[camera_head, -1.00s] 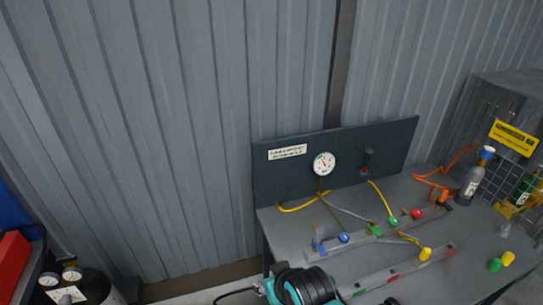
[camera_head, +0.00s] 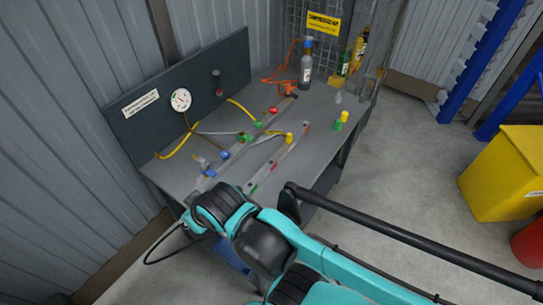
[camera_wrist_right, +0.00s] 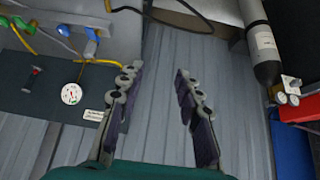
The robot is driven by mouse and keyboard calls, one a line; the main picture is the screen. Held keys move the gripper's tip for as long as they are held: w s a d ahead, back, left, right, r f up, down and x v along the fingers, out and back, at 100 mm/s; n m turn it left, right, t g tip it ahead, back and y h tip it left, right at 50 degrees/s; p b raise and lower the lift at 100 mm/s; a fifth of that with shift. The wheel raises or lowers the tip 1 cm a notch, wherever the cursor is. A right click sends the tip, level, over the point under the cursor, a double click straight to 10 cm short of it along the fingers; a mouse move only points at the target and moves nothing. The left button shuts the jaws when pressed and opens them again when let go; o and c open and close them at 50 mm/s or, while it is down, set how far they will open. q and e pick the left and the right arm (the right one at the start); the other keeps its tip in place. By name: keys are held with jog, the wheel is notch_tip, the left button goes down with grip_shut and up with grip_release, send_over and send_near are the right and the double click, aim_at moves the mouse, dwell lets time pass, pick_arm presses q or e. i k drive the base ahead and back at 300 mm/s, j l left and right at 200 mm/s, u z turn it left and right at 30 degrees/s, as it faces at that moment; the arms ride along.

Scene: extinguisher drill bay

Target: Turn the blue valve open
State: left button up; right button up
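The blue valve handle (camera_wrist_right: 92,34) shows at the upper left of the right wrist view, beside a round blue knob (camera_wrist_right: 63,30). In the head view the blue knob (camera_head: 225,154) is on the near-left part of the grey bench, and the valve handle near it is small and unclear. My right gripper (camera_wrist_right: 157,76) is open and empty. Its fingers point over the corrugated wall and floor area, apart from the blue valve, which lies to their left. My left gripper is not in view.
A dark panel (camera_head: 181,82) with a white gauge (camera_head: 181,100) stands behind the bench (camera_head: 300,160). Yellow hoses, green and red fittings and a grey bottle (camera_head: 306,68) are on it. A yellow bin (camera_head: 505,175) stands right. A cylinder (camera_wrist_right: 265,48) is right in the wrist view.

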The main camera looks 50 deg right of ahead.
aim_at(225, 154)
jog(key=l+z, duration=0.1)
jog(key=z, duration=0.3)
jog(key=l+z, duration=0.1)
jog(key=z, duration=0.3)
jog(key=l+z, duration=0.1)
jog(key=z, duration=0.3)
jog(key=i+j+z, duration=0.1)
jog(key=j+z, duration=0.15)
jog(key=z, duration=0.2)
